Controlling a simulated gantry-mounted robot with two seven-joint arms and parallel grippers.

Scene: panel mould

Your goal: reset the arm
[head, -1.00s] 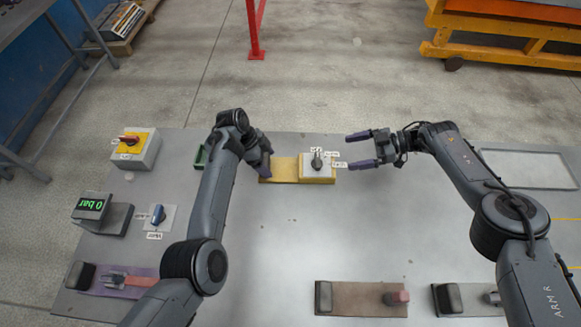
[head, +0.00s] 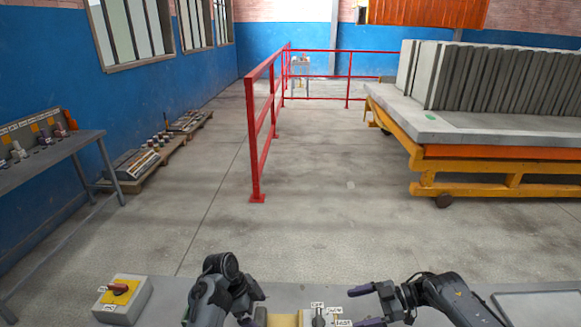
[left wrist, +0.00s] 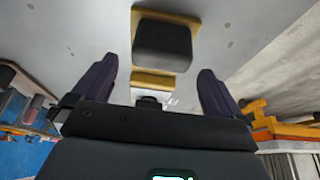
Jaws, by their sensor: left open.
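My left arm is at the bottom of the head view, its gripper (head: 252,312) partly cut off by the lower edge. In the left wrist view the two purple fingers of this gripper (left wrist: 155,88) stand wide apart, with nothing between them. Beyond them a dark block (left wrist: 162,46) sits on a yellow plate (left wrist: 151,79) on the grey table. My right gripper (head: 358,307) is at the bottom right of centre in the head view, its purple fingers apart and empty, pointing left beside a light switch box with a black knob (head: 319,317).
Most of the table is below the head view. Behind it are bare floor, a red railing (head: 254,140), a yellow trolley with panels (head: 480,165) and a side bench (head: 45,155).

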